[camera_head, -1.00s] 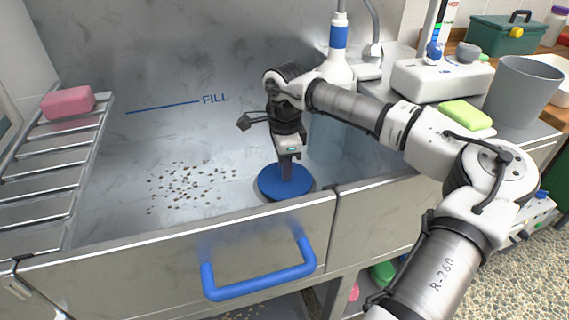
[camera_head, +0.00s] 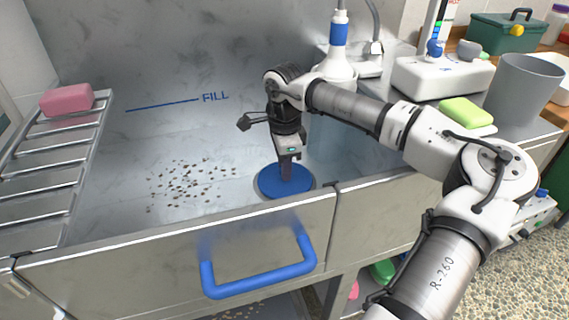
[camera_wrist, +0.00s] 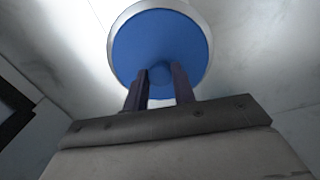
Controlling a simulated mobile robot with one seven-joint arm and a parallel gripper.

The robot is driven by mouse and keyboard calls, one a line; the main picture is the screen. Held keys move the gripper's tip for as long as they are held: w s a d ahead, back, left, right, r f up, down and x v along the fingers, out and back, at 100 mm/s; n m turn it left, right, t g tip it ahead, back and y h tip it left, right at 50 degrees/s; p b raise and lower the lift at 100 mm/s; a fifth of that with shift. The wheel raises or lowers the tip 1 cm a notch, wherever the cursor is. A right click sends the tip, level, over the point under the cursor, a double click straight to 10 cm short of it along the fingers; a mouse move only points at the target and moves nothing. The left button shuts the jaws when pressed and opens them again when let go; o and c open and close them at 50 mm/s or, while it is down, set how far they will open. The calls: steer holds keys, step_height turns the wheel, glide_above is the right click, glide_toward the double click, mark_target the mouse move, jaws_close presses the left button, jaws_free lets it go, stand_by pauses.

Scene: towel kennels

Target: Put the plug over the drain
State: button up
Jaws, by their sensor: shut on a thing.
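The plug is a round blue disc (camera_head: 273,183) lying flat at the front of the steel basin floor, close to the front wall. A thin dark rim of the drain (camera_head: 259,190) shows around it; the drain's opening is hidden under the disc. In the wrist view the blue plug (camera_wrist: 135,45) sits inside a pale ring, roughly centred. My gripper (camera_head: 287,176) points down at the disc's middle, and its two fingers (camera_wrist: 158,88) are shut on the plug's middle.
Brown crumbs (camera_head: 190,182) lie on the basin floor left of the plug. A rack (camera_head: 50,185) with a pink block (camera_head: 66,99) spans the left side. The front wall has a blue handle (camera_head: 260,285). A white bottle (camera_head: 337,70) stands behind my arm.

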stand_by(0.3)
steer(key=o, duration=1.1)
step_height(320, 180, up, 14)
steer(key=shift+f+p, duration=0.1)
steer(key=shift+p, duration=0.7)
